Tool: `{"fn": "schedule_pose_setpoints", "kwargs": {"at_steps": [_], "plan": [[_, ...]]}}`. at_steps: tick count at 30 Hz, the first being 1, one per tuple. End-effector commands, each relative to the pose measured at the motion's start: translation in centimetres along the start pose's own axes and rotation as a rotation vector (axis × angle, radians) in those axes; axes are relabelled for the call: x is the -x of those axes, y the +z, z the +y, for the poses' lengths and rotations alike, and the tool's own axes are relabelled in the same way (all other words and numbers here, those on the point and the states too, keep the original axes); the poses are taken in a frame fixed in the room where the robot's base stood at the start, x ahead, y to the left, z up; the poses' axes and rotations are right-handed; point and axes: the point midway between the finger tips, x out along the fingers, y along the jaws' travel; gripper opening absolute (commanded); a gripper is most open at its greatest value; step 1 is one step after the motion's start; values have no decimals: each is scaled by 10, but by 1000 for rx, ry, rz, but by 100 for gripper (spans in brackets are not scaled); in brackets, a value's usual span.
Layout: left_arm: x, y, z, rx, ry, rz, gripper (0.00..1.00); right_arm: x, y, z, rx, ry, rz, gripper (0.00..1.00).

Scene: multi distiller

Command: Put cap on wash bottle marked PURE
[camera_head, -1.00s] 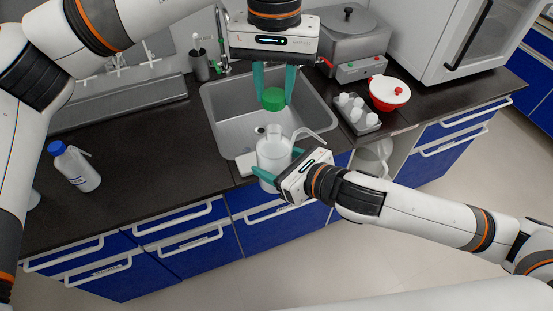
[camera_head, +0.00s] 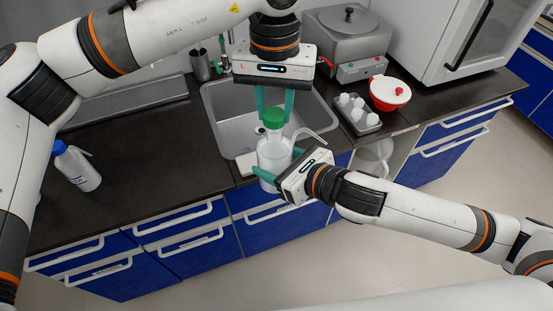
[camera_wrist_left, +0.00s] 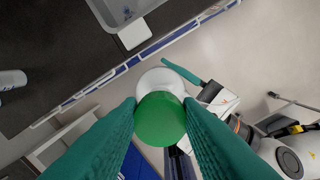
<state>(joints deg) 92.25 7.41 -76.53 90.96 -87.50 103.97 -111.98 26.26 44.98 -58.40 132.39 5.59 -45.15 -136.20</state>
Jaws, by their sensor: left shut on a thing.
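My left gripper (camera_head: 273,112) is shut on a green cap (camera_head: 274,117), which sits between its teal fingertips. The cap also shows in the left wrist view (camera_wrist_left: 160,119). The bottle's marking is not readable.
The sink (camera_head: 230,105) lies behind the bottle. A tray of small white bottles (camera_head: 359,114) and a red-rimmed bowl (camera_head: 390,94) stand to the right.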

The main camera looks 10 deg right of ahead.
Motion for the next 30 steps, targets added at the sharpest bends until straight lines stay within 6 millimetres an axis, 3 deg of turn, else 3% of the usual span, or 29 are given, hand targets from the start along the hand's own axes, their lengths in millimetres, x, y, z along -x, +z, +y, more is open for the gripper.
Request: {"fn": "schedule_pose_setpoints", "kwargs": {"at_steps": [17,30], "plan": [[1,-1,0,0,-1,0,11,0,-2,0,1,-1,4,50],[-17,-1,0,0,-2,0,11,0,-2,0,1,-1,4,50]]}}
